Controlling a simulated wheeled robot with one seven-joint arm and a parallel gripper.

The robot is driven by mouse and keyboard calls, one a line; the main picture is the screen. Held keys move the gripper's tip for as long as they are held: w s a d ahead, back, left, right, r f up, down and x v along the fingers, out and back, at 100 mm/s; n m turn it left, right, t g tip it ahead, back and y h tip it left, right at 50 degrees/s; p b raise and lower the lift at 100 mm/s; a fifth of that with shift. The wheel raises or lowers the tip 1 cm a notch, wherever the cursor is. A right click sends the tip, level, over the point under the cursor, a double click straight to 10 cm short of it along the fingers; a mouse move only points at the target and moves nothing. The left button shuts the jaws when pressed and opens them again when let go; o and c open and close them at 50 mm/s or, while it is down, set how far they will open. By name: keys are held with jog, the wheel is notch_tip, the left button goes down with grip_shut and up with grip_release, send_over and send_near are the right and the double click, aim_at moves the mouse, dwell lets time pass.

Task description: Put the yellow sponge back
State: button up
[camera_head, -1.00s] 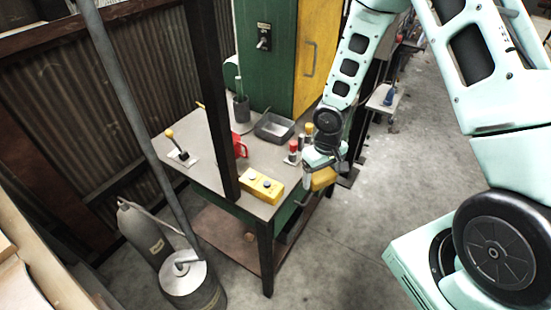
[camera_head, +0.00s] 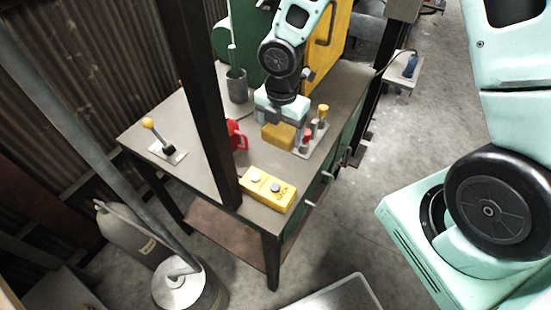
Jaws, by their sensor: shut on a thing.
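The yellow sponge (camera_head: 277,137) is a block held in the jaws of my gripper (camera_head: 281,120). My gripper points down over the workbench (camera_head: 165,115), and the sponge is just left of the red-topped and yellow-topped bottles. I cannot tell whether the sponge touches the bench top. The dark tray seen on the bench earlier is hidden behind my arm now.
A red-topped bottle (camera_head: 307,138) and a yellow-topped bottle (camera_head: 322,115) stand close to the sponge. A red mug-like thing (camera_head: 235,136), a yellow button box (camera_head: 267,188), a lever (camera_head: 158,135) and a dark post (camera_head: 203,100) are nearby. A grey cup (camera_head: 236,85) stands farther back.

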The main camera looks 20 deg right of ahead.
aim_at(280, 164)
notch_tip(280, 164, down, 10)
jog(key=shift+a+r+b, duration=0.1)
jog(key=shift+b, duration=0.25)
jog(key=shift+f, duration=0.3)
jog(key=o, duration=1)
jog(key=shift+r, duration=0.1)
